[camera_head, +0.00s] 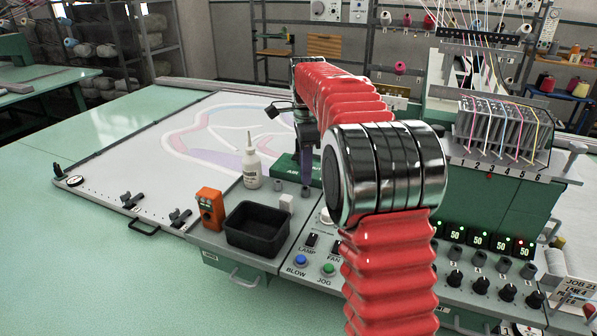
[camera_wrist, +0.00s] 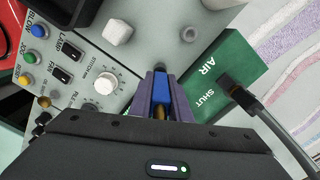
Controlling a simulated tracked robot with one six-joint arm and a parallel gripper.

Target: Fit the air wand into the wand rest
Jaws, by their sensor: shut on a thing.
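My gripper (camera_wrist: 160,76) is shut on a blue piece with a brass-coloured part, which looks like the air wand (camera_wrist: 160,84). The wand sits between the two purple fingers, and part of it is hidden by my gripper's dark body. In the head view my gripper (camera_head: 308,168) points down beside a green block (camera_head: 284,167) marked AIR. This block also fills the wrist view's right middle (camera_wrist: 222,66), with a black hose fitting on it. I cannot tell for certain which part is the wand rest.
A black tray (camera_head: 258,248), an orange device (camera_head: 209,208), a white cube (camera_head: 287,203) and a white bottle (camera_head: 251,168) stand on the console near my gripper. A panel with buttons and knobs lies to the right. The patterned cloth (camera_head: 215,120) lies behind.

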